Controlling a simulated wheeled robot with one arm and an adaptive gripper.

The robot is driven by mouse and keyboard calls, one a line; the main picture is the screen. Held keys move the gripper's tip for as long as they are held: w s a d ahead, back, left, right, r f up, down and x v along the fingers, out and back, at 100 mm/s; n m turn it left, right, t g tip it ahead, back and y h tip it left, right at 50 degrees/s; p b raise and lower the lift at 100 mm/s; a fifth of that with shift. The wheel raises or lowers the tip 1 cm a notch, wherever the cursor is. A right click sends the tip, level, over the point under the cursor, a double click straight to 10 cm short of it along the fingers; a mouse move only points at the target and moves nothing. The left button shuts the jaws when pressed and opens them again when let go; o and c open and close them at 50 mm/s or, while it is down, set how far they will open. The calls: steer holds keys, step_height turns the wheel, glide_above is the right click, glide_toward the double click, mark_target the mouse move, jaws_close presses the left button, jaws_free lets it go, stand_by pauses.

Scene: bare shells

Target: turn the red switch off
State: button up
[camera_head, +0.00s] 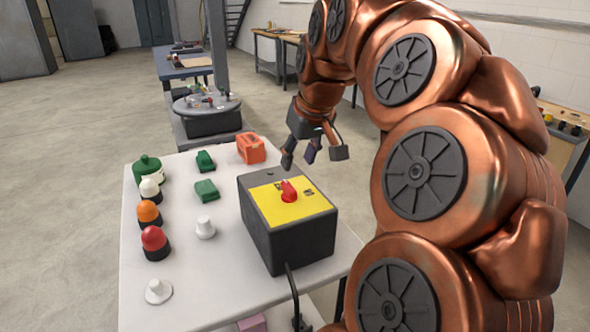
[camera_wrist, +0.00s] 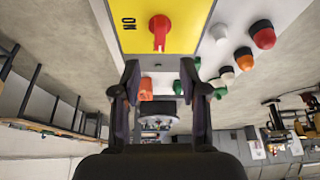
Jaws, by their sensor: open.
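The red switch (camera_head: 289,191) is a rotary knob on the yellow top plate (camera_head: 268,207) of a dark grey box (camera_head: 290,244). The box stands on the white table. In the wrist view the red switch (camera_wrist: 160,32) is at top centre, its handle pointing down the picture. A sideways "ON" label (camera_wrist: 129,23) is left of it; no other label is readable. My gripper (camera_head: 313,155) is open and empty, above and behind the box, apart from the switch. In the wrist view my gripper (camera_wrist: 160,78) has its two fingers spread below the switch.
Left of the box on the white table (camera_head: 190,290) are red (camera_head: 152,238), orange (camera_head: 148,211) and white (camera_head: 150,188) domed lamps, green parts (camera_head: 206,190), an orange block (camera_head: 251,148) and white knobs (camera_head: 204,228). A black cable (camera_head: 294,292) hangs at the box's front.

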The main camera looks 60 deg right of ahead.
steer(key=shift+v, duration=1)
